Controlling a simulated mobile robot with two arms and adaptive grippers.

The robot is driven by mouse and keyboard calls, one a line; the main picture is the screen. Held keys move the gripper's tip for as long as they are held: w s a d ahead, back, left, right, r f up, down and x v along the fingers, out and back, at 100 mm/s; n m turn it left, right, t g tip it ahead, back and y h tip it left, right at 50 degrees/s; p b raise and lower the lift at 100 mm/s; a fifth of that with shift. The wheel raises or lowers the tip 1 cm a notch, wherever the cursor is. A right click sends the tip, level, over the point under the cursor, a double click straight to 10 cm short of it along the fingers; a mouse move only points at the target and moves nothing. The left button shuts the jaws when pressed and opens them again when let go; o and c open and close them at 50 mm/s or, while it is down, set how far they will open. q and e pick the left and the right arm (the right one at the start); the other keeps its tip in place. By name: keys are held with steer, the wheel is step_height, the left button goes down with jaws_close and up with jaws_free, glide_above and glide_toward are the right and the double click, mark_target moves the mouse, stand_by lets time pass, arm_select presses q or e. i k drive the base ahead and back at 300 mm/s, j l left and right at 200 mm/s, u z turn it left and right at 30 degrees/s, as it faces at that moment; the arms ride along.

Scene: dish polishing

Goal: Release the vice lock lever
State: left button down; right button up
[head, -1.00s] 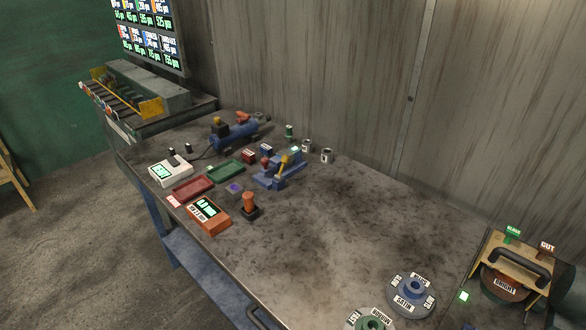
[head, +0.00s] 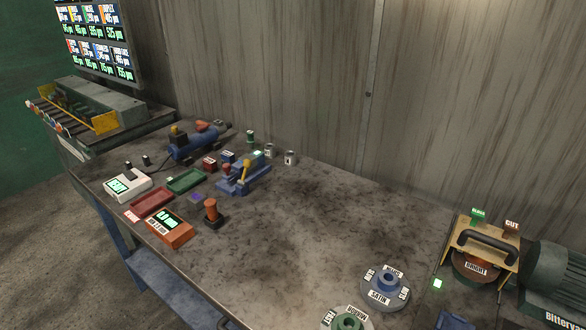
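The blue vice (head: 243,179) stands on the workbench left of the middle in the head view. A yellow lever (head: 246,168) stands up on it. A small green-lit part shows at the vice's top right. The details of the jaws are too small to tell. Neither my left gripper nor my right gripper is in view.
On the workbench (head: 290,225) near the vice are a red tray (head: 151,203), a green tray (head: 186,180), an orange meter (head: 169,228), an orange-knobbed stick (head: 211,211) and small cans (head: 290,158). Labelled dials (head: 385,287) and a polishing machine (head: 484,258) stand at right. The bench middle is clear.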

mark_target(247, 162)
steer(key=j+z, duration=0.45)
steer(key=k+j+z, duration=0.1)
steer(key=j+z, duration=0.2)
steer(key=z, duration=0.15)
steer(key=k+j+z, duration=0.15)
steer(key=j+z, duration=0.3)
steer(key=k+j+z, duration=0.15)
steer(key=k+j, duration=0.35)
steer(key=j, duration=0.2)
steer(key=k+j+z, duration=0.15)
steer(key=k+j, duration=0.35)
steer(key=j, duration=0.15)
